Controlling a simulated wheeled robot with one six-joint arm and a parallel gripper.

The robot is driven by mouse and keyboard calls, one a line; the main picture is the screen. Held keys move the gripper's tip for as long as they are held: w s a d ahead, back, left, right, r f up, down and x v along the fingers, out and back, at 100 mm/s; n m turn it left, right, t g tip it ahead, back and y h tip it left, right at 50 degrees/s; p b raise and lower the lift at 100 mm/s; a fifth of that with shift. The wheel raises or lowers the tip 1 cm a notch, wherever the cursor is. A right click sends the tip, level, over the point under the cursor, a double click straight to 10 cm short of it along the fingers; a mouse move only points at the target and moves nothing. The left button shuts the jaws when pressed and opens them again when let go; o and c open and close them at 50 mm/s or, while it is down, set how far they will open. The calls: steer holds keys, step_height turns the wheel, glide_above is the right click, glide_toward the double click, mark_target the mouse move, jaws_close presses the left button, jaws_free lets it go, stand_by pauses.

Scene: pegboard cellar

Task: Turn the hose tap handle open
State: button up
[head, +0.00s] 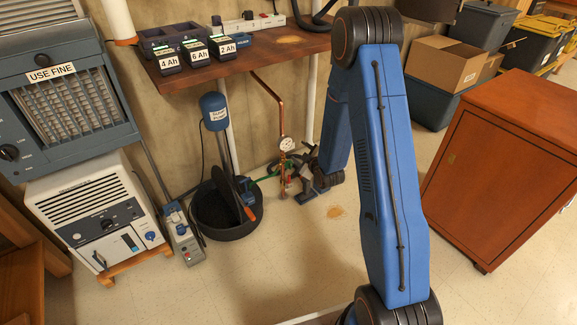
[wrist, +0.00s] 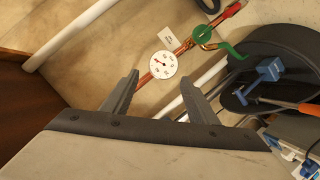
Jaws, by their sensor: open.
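The hose tap sits low on a copper pipe by the wall. In the wrist view its round green handle (wrist: 202,34) is at top right, beside a brass body with a curved green hose (wrist: 232,50). In the head view the tap (head: 288,180) is small and partly hidden by my gripper (head: 305,188). In the wrist view my gripper (wrist: 159,82) is open and empty. Its fingers point towards the copper pipe and the white gauge (wrist: 163,64). The green handle is beyond the right fingertip, apart from it.
A black tub (head: 226,222) with a blue pump (head: 214,110) stands left of the tap. A wooden shelf (head: 260,52) with several batteries is above. A white pipe (wrist: 75,32) runs along the wall. A wooden cabinet (head: 490,165) stands right.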

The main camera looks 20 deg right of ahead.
step_height(320, 180, down, 9)
steer(key=s+n+t, duration=0.1)
steer(key=t, duration=0.1)
steer(key=n+t+y, duration=0.1)
steer(key=t, duration=0.1)
glide_toward(290, 166)
steer(key=w, duration=0.4)
steer(key=w+a, duration=0.1)
steer(key=w, duration=0.6)
steer(key=shift+w+a, duration=0.25)
steer(key=shift+w, duration=0.1)
steer(key=c, duration=1)
